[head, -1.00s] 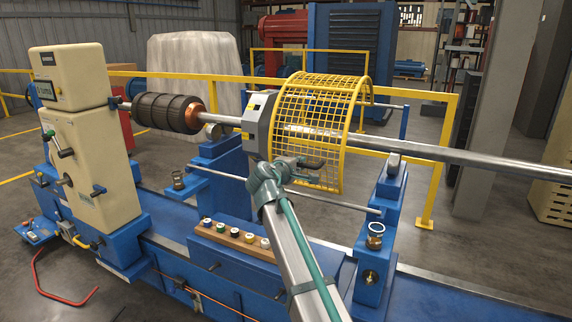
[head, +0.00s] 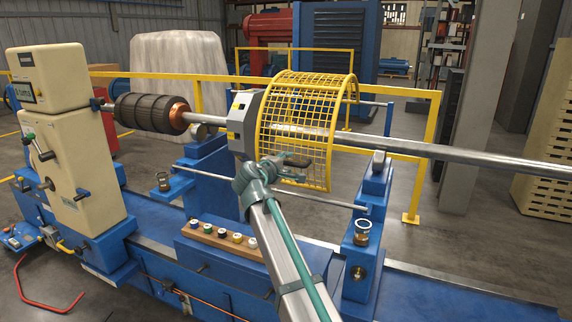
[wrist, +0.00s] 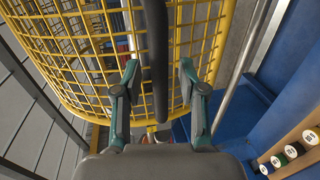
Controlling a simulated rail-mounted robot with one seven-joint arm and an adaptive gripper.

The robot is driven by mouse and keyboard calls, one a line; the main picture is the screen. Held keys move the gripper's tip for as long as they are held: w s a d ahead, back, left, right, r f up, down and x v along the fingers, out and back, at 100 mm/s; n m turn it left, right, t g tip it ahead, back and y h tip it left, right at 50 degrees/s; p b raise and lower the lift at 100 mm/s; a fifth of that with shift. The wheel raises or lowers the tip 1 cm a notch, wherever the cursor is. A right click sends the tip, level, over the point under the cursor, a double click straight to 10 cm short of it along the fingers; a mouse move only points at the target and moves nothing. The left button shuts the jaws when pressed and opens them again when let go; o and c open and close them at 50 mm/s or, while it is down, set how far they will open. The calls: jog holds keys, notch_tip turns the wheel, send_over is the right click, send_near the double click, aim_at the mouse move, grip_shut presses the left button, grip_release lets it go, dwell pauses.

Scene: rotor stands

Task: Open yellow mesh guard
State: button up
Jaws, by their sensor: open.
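The yellow mesh guard (head: 304,130) is a curved cage that stands around the steel shaft at the middle of the machine. It fills the upper part of the wrist view (wrist: 80,45). My gripper (head: 296,161) is at the guard's near lower side, in front of the mesh. In the wrist view my gripper (wrist: 158,75) is open, with one finger on each side of a dark bar (wrist: 155,50) that runs down in front of the mesh. Whether either finger touches the bar cannot be told.
The steel shaft (head: 450,153) runs right from the grey housing (head: 240,122) beside the guard. A wooden strip with several coloured spools (head: 222,234) lies on the blue bed below. A blue support post (head: 376,182) stands to the right. A yellow railing (head: 420,180) stands behind.

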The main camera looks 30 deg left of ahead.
jog(key=v, duration=1.1)
jog(key=shift+s, duration=0.35)
